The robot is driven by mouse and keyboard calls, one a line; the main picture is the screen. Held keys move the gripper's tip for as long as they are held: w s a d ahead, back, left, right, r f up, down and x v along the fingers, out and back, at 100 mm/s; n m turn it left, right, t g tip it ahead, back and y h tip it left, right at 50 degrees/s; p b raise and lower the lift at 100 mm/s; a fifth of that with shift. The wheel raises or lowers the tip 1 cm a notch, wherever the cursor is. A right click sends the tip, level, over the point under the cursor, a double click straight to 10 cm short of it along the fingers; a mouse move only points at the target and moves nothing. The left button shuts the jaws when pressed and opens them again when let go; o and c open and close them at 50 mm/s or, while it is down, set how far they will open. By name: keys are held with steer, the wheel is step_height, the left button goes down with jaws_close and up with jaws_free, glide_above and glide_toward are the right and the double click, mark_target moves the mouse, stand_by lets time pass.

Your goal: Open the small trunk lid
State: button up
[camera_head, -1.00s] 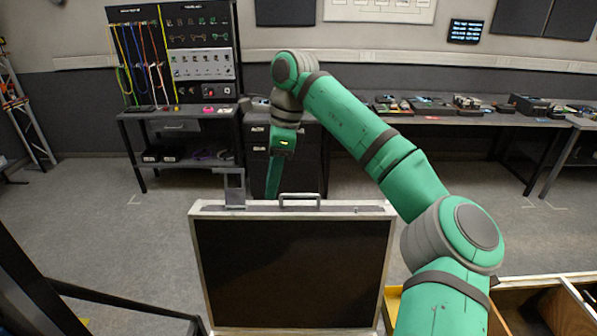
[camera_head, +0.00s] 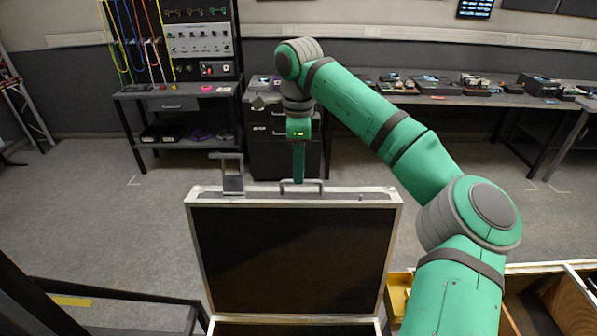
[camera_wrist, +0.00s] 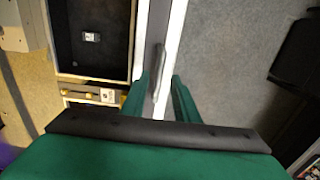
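The trunk lid (camera_head: 290,262) stands upright in the head view, with a dark panel and a pale metal frame. A handle (camera_head: 301,182) sits on its top edge, with a grey latch piece (camera_head: 232,175) to the left. My gripper (camera_head: 299,180) points down at the lid's top edge by the handle. In the wrist view its two green fingers (camera_wrist: 162,98) are apart, with the pale lid edge and the handle (camera_wrist: 159,72) between them. I cannot tell whether they touch. The dark trunk inside (camera_wrist: 95,55) holds a small object.
A wooden crate (camera_head: 535,268) and a yellow item (camera_head: 398,292) are right of the trunk. A dark frame (camera_head: 120,315) is at lower left. A shelf rack (camera_head: 175,90) and a long bench (camera_head: 450,95) stand behind, with open floor before them.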

steer(key=shift+d+f, duration=0.5)
steer(key=shift+f, duration=0.35)
steer(key=shift+s, duration=0.1)
steer(key=shift+a, duration=0.1)
steer(key=shift+c, duration=0.4)
